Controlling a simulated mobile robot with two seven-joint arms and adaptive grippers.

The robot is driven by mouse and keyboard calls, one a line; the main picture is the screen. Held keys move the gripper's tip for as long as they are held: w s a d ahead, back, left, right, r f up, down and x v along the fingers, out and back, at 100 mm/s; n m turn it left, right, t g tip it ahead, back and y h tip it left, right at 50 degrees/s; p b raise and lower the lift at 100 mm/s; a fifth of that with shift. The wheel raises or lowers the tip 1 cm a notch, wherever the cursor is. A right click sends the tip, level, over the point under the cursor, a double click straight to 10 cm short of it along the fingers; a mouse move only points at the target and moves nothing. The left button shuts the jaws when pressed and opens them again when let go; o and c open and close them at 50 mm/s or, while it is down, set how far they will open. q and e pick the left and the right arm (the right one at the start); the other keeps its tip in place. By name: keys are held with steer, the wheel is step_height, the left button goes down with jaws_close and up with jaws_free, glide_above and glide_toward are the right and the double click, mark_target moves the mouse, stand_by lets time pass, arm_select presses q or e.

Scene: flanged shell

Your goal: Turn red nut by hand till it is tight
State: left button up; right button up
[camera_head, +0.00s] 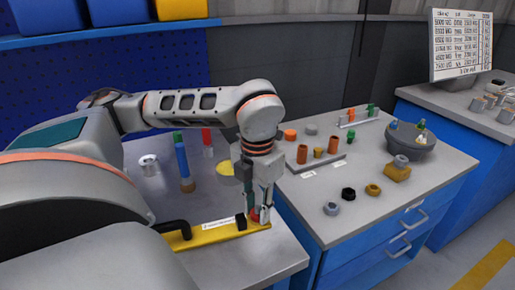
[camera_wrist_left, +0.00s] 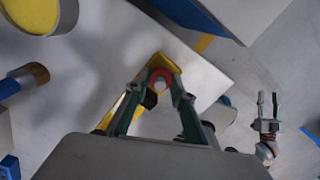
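The red nut (camera_head: 255,216) is at the right end of a yellow bar (camera_head: 212,234) on the near bench. In the left wrist view the red nut (camera_wrist_left: 160,74) shows as a ring around a pale round end, on the yellow bar (camera_wrist_left: 172,62). My left gripper (camera_head: 260,207) points down over it. In the wrist view the left gripper's fingertips (camera_wrist_left: 160,82) flank the nut closely on both sides; whether they press on it is unclear. My right gripper (camera_wrist_left: 268,102) shows only in the wrist view, fingers apart, empty, away from the nut.
A black part (camera_head: 241,221) sits on the bar beside the nut. The bench to the right holds a tray (camera_head: 334,163) of parts, loose nuts (camera_head: 348,194) and a grey bowl (camera_head: 410,145).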

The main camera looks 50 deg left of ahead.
mark_target(257, 212)
arm_select(q)
steer(key=shift+r+m+p, duration=0.25)
steer(key=shift+m+p, duration=0.05)
steer(key=shift+p, duration=0.15)
steer(key=shift+f+m, duration=0.2)
steer(key=shift+m, duration=0.1)
steer(key=o, duration=0.9)
steer(key=shift+o, duration=1.1)
arm_select(e)
steer(key=shift+s+d+f, duration=0.1)
steer(key=shift+s+f, duration=0.05)
steer(key=shift+s, duration=0.3)
arm_select(q)
steer(key=shift+r, duration=0.1)
arm_select(e)
steer(key=shift+w, duration=0.1)
arm_select(q)
step_height(257, 212, up, 12)
